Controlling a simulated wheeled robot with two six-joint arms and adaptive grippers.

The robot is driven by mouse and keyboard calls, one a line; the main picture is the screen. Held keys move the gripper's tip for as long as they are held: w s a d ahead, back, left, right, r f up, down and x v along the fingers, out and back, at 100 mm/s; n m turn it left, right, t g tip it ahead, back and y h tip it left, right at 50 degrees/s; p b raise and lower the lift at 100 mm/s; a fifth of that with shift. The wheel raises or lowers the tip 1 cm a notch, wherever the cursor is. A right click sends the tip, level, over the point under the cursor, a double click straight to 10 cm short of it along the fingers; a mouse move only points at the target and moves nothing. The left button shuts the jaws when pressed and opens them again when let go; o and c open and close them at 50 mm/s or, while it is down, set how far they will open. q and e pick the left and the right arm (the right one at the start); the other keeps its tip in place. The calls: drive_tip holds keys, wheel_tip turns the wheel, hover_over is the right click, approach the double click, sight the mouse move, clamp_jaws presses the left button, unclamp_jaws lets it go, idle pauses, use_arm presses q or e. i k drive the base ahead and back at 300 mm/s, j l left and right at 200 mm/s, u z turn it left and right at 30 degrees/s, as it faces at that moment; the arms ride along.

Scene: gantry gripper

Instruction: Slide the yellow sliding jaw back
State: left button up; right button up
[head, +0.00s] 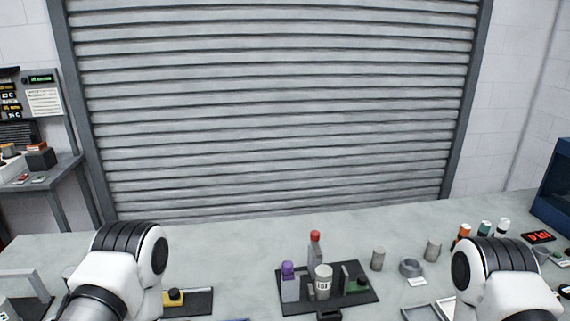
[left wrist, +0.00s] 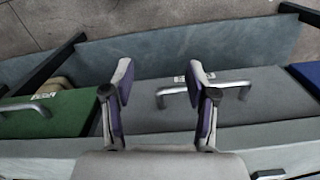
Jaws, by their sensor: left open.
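The yellow sliding jaw (head: 173,297) is a small yellow block with a dark knob on top, in the lower left of the head view. It sits on a flat dark base (head: 202,301) on the bench, just right of my left arm, which hides part of it. It does not show in the left wrist view. My left gripper (left wrist: 160,80) is open, with nothing between its two purple-padded fingers. It is over grey and green panels with metal handles, apart from the yellow jaw. My right gripper is out of frame; only the right arm shows.
A dark tray (head: 290,305) with a purple-topped block, a red-topped piece and a white cylinder (head: 323,281) stands right of the jaw. Grey cylinders and a ring (head: 411,267) lie further right. The bench (head: 230,240) behind is clear, up to a grey shutter (head: 270,110).

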sight(173, 297)
drive_tip(key=u, duration=1.05)
